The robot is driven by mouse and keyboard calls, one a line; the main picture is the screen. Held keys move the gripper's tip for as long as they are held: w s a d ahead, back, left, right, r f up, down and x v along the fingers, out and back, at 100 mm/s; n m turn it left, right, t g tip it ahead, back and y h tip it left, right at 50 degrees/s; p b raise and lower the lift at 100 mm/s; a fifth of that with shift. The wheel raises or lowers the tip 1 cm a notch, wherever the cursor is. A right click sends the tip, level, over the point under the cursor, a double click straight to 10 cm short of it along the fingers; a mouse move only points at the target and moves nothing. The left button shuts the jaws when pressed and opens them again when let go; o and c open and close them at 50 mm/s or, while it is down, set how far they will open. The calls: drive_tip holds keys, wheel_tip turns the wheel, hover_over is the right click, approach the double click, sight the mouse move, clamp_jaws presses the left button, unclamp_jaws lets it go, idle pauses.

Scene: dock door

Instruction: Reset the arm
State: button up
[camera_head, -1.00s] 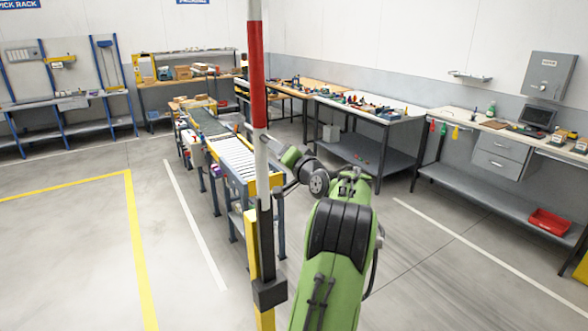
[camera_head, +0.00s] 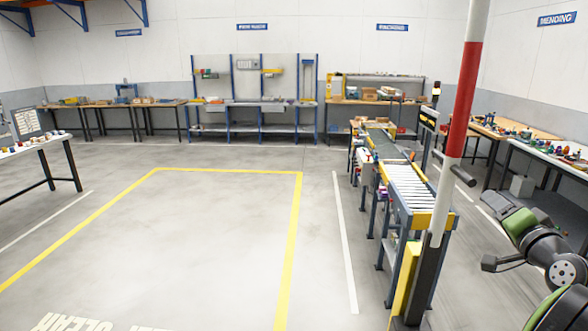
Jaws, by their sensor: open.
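My green and dark grey arm (camera_head: 545,245) is folded at the lower right of the head view, cut off by the frame edge. Its outer end reaches up and left toward the red and white pole. My gripper (camera_head: 464,177) shows as dark parts at that end, close to the pole in the picture. It is open, and I see nothing held in it. Its fingertips are small and hard to make out.
A red and white pole (camera_head: 463,100) stands close in front, with a yellow and black base. Behind it is a roller conveyor (camera_head: 408,188). Workbenches (camera_head: 260,103) line the back wall.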

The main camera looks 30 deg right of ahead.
drive_tip(key=w+a+f+n+g+y, duration=0.1)
drive_tip(key=w+a+n+y, duration=0.2)
drive_tip(key=w+a, duration=0.65)
drive_tip(key=w+a+f+n+g+y, duration=0.1)
drive_tip(key=w+a+n+y, duration=0.25)
drive_tip(key=w+a, duration=0.6)
drive_tip(key=s+a+f+n+g+y, duration=0.1)
drive_tip(key=s+a+n, duration=0.1)
drive_tip(key=a, duration=0.6)
drive_tip(key=s+a+f+n+g+y, duration=0.1)
drive_tip(key=s+a+f+n, duration=0.1)
drive_tip(key=a, duration=0.6)
drive_tip(key=s+a+f+n+g, duration=0.2)
drive_tip(key=s+a+f, duration=0.2)
drive_tip(key=s+a, duration=0.3)
drive_tip(key=s+a+f+n+g+y, duration=0.1)
drive_tip(key=s+a+f+n+g, duration=0.2)
drive_tip(key=s, duration=0.8)
drive_tip(key=a+f, duration=0.2)
drive_tip(key=a, duration=0.2)
drive_tip(key=shift+a+n, duration=0.3)
drive_tip(key=shift+n, duration=0.05)
